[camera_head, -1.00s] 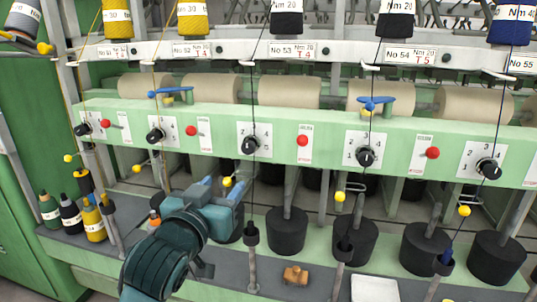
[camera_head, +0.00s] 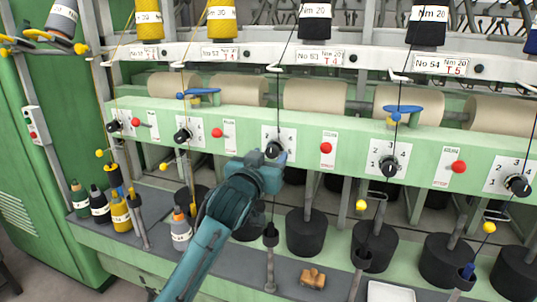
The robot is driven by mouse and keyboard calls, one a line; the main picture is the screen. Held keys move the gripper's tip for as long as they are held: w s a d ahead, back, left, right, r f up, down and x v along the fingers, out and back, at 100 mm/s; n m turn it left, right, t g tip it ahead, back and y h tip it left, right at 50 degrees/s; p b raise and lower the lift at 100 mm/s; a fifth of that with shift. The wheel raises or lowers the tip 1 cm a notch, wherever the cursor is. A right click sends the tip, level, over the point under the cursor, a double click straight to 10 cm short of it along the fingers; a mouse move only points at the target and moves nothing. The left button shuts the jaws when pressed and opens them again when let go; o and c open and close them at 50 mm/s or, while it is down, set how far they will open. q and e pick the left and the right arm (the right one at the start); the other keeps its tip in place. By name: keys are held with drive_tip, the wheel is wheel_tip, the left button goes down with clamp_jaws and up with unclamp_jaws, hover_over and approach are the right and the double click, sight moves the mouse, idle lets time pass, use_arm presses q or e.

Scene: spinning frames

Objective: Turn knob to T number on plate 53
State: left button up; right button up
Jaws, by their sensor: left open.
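Plate 53 (camera_head: 318,57) is a white label on the upper rail and reads "No 53, Nm 20, T 4". Below it on the green beam is a black knob (camera_head: 273,149) on a white dial plate (camera_head: 286,134). My left gripper (camera_head: 277,157), teal with blue fingertips, is open at this knob and covers the lower part of the dial. I cannot tell whether the fingers touch the knob or which number it points to. My right gripper is not in view.
Other black knobs stand to the left (camera_head: 182,136) and right (camera_head: 389,168) on the beam. A red button (camera_head: 326,148) is right of the dial. A dark thread runs down past the dial. Bobbins (camera_head: 121,212) and black weights (camera_head: 306,231) stand below.

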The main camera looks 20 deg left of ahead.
use_arm(q)
drive_tip(key=shift+w, duration=0.3)
drive_tip(key=shift+c, duration=0.3)
drive_tip(key=c, duration=0.9)
